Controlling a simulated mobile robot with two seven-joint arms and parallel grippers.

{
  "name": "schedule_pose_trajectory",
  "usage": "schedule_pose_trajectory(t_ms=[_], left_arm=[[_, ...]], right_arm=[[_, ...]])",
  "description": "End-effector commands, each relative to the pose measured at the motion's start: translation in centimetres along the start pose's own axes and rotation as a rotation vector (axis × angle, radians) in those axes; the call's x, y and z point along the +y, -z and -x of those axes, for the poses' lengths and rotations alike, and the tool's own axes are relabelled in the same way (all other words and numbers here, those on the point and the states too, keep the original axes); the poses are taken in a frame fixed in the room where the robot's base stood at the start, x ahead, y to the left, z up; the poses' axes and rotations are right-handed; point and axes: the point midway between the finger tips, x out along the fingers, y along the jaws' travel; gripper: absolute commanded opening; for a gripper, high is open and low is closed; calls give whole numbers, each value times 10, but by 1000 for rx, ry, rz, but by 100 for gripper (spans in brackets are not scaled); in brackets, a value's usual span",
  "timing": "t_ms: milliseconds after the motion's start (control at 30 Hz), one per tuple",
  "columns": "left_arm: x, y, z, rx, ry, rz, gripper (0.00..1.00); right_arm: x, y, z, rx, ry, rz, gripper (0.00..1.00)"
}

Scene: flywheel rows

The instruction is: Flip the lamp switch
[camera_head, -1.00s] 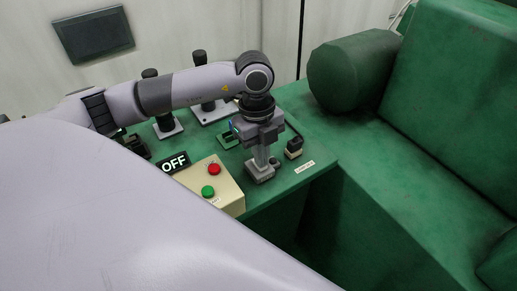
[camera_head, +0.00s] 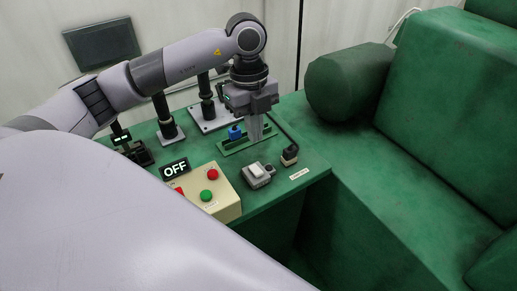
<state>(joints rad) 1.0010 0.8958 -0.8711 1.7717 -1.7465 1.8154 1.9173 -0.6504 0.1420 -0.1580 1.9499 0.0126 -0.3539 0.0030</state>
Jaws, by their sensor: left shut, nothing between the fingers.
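A small grey box with a white rocker, which looks like the lamp switch (camera_head: 257,174), sits on the green table near its front right. Its top is uncovered, but I cannot tell which way the rocker is set. My left gripper (camera_head: 256,137) points down behind the box, apart from it. Its fingers are shut and empty, in front of part of a green bracket with a blue knob (camera_head: 235,132). My right gripper is not in view.
A beige button box (camera_head: 212,193) with red and green buttons stands left of the switch, by an OFF display (camera_head: 175,169). A small black device (camera_head: 290,153) stands to the right. Black posts (camera_head: 163,112) stand behind. A green seat (camera_head: 450,110) is at right.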

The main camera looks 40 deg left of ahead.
Motion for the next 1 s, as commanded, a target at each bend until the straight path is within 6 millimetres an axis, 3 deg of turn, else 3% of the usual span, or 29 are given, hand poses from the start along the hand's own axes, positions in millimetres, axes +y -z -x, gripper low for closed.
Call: schedule_pose_trajectory(t_ms=[100, 300, 1000], left_arm=[[-1, 0, 24, -1, 4, 1, 0], [0, 0, 43, 0, 1, 1, 0], [0, 0, 46, 0, 0, 1, 0]], right_arm=[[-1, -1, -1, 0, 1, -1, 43], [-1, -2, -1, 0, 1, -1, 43], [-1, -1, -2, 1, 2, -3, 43]])
